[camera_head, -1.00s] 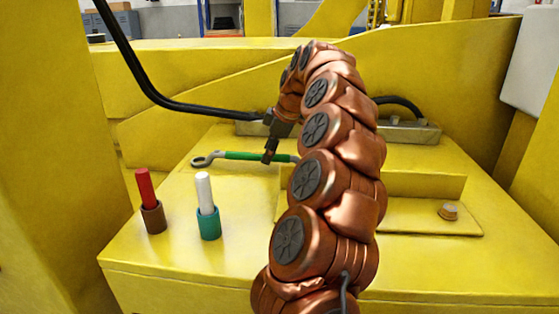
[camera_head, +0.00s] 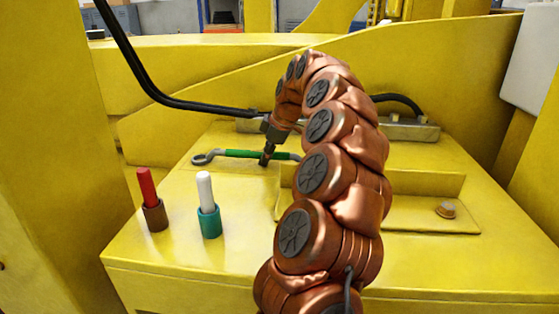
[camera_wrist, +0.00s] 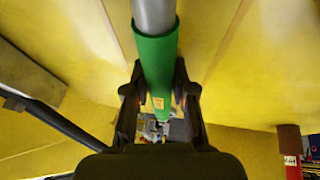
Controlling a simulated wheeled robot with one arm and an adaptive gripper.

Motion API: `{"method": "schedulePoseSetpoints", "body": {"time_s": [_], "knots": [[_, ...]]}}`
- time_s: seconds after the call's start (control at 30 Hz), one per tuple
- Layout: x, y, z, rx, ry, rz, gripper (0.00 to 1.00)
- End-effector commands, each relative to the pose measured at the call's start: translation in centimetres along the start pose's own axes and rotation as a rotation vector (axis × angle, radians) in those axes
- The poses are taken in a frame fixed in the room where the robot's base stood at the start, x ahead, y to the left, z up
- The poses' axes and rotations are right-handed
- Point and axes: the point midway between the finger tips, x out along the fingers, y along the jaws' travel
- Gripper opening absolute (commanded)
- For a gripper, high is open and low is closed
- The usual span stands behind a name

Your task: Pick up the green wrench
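The green wrench (camera_head: 240,154) lies across the far part of the yellow deck, its metal ring end (camera_head: 203,159) to the left. My gripper (camera_head: 266,157) reaches down at the right part of its green handle. In the wrist view the handle (camera_wrist: 158,65) lies between the two dark fingers of my gripper (camera_wrist: 158,85), which sit close against both its sides. The silver shaft (camera_wrist: 154,14) runs out at the top. My gripper looks shut on the handle. The wrench still appears at deck level. Its right end is partly hidden behind my arm.
A red stick in a brown cup (camera_head: 154,216) and a white stick in a teal cup (camera_head: 209,222) stand at the front left. A black hose (camera_head: 190,107) runs behind the wrench. A raised yellow plate with a bolt (camera_head: 446,210) is at right. The deck left of the wrench is clear.

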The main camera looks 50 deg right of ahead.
Motion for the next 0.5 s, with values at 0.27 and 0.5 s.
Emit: {"method": "schedulePoseSetpoints", "body": {"time_s": [0.27, 0.5], "knots": [[0.01, -0.03, -0.01, 0.000, 0.000, -0.001, 0.00], [-0.03, -0.02, -0.04, -0.001, 0.000, -0.001, 0.00]]}}
